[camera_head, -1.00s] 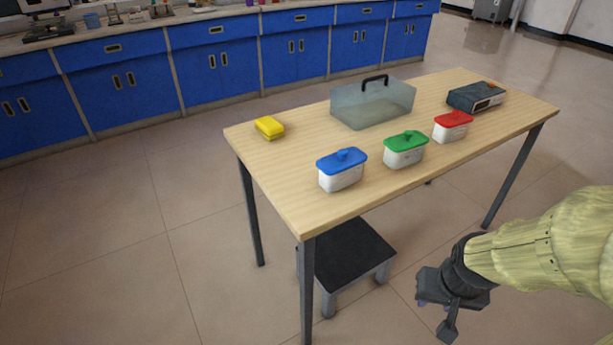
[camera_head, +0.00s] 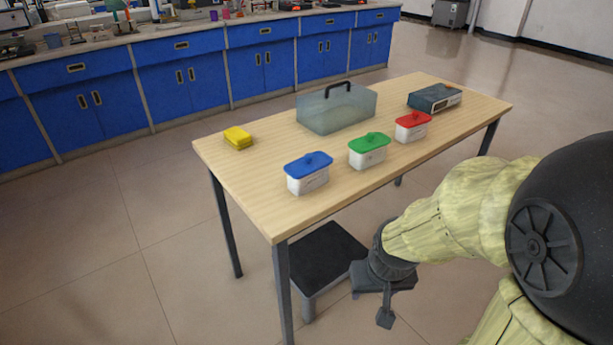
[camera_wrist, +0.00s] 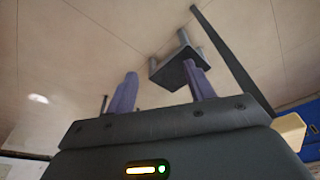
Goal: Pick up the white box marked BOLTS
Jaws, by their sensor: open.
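Three small white boxes with coloured lids stand in a row on the wooden table (camera_head: 290,215): one with a blue lid (camera_head: 308,181), one with a green lid (camera_head: 368,157) and one with a red lid (camera_head: 412,132). Their labels are too small to read, so I cannot tell which is marked BOLTS. My gripper (camera_head: 385,303) is in front of the table, below its top and apart from the boxes. In the wrist view my gripper (camera_wrist: 160,92) has its two fingers spread with nothing between them.
A clear bin with a black handle (camera_head: 335,112) stands behind the boxes. A dark device (camera_head: 435,97) is at the table's right end, a yellow sponge-like block (camera_head: 238,138) at its left. A black-topped stool (camera_head: 318,255) stands under the front edge. Blue cabinets (camera_head: 110,100) line the back.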

